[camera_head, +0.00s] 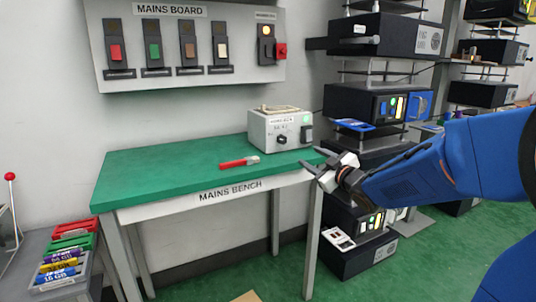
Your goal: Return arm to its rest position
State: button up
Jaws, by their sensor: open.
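My gripper (311,168) is at the right end of the green bench, with my blue arm reaching in from the right side of the view. Its two dark fingers are spread apart and point left, with nothing between them. The mains bench (140,172) has a green top and a label on its front edge. The fingers appear close to the bench's right corner; I cannot tell whether they touch it.
On the bench lie a red-handled tool (239,162) and a grey box (280,130) with a knob. The mains board (185,45) with levers hangs on the wall. Racks of black units (374,102) stand behind my arm. A tray of coloured cartridges (62,285) is lower left.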

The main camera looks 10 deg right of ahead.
jog(key=s+d+f+m+g+h, duration=0.3)
jog(key=s+m+h, duration=0.1)
jog(key=s, duration=0.4)
jog(key=s+d+f+m+g+h, duration=0.2)
jog(key=s+d+f+m+h, duration=0.1)
jog(key=s, duration=0.6)
jog(key=s+a+f+m+g, duration=0.1)
jog(key=s+a+f+g, duration=0.1)
jog(key=s, duration=0.9)
jog(key=s+a+f+m+g+y, duration=0.1)
jog(key=s+a+f+g, duration=0.2)
jog(key=s, duration=0.9)
notch_tip(320, 180, down, 4)
jog(key=shift+s+m+g, duration=0.2)
jog(key=shift+m+g, duration=0.1)
jog(key=shift+g, duration=0.8)
